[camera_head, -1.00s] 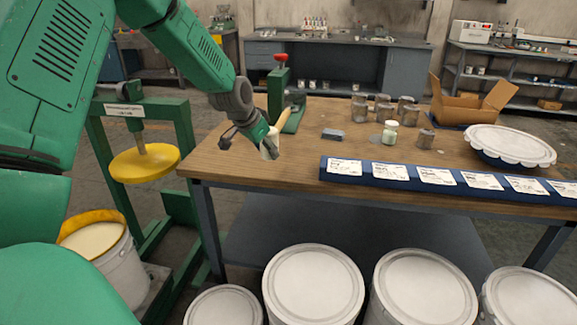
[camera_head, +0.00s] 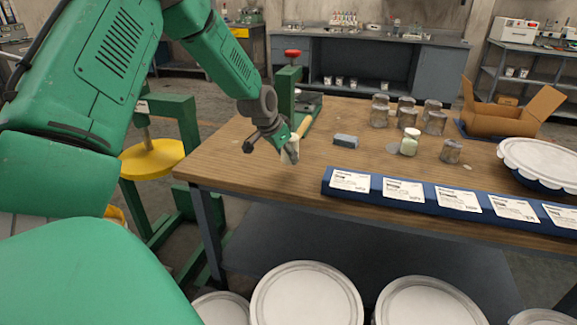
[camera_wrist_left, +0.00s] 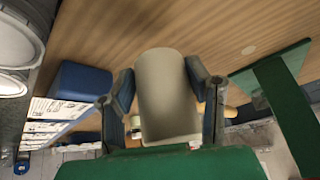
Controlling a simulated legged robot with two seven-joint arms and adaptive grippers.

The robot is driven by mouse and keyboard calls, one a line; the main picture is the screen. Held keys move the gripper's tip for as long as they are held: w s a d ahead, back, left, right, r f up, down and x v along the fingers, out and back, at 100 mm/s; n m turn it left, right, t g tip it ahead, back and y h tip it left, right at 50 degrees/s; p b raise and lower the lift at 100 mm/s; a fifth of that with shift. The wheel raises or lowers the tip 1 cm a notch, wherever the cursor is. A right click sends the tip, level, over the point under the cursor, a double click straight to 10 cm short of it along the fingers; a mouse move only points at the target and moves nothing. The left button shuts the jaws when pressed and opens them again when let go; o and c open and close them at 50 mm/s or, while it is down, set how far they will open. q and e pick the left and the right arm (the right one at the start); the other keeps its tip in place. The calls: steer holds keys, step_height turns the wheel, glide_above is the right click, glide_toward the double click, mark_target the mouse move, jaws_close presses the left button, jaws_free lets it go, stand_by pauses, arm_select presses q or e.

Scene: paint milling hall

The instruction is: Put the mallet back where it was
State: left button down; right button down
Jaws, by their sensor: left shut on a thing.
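The mallet has a pale, cream cylindrical head (camera_head: 291,150) and a light wooden handle (camera_head: 304,126) that points toward the back of the bench in the head view. My left gripper (camera_head: 285,146) is shut on the mallet, over the near left part of the wooden bench (camera_head: 228,163). In the left wrist view the pale mallet head (camera_wrist_left: 167,85) sits between the two fingers of the gripper (camera_wrist_left: 163,105). The handle is mostly hidden there. I cannot tell whether the mallet touches the bench top. My right gripper is not in view.
A green stand with a red knob (camera_head: 292,54) is just behind the mallet. A small blue-grey block (camera_head: 346,141), several grey cans (camera_head: 379,115) and a jar (camera_head: 410,142) stand to the right. A blue label strip (camera_head: 333,191) runs along the front edge. White-lidded buckets (camera_head: 306,296) stand below.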

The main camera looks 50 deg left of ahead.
mark_target(285, 163)
arm_select(q)
steer(key=shift+w+d+f, duration=0.1)
steer(key=shift+w+f, duration=0.05)
steer(key=shift+f, duration=0.55)
steer(key=f, duration=0.3)
steer(key=shift+a+f+b, duration=0.15)
steer(key=shift+a+b, duration=0.2)
steer(key=shift+a, duration=0.1)
steer(key=c, duration=0.8)
jaws_free()
steer(key=shift+f, duration=0.1)
steer(key=shift+d, duration=0.25)
steer(key=shift+d+r, duration=0.1)
steer(key=shift+r, duration=0.15)
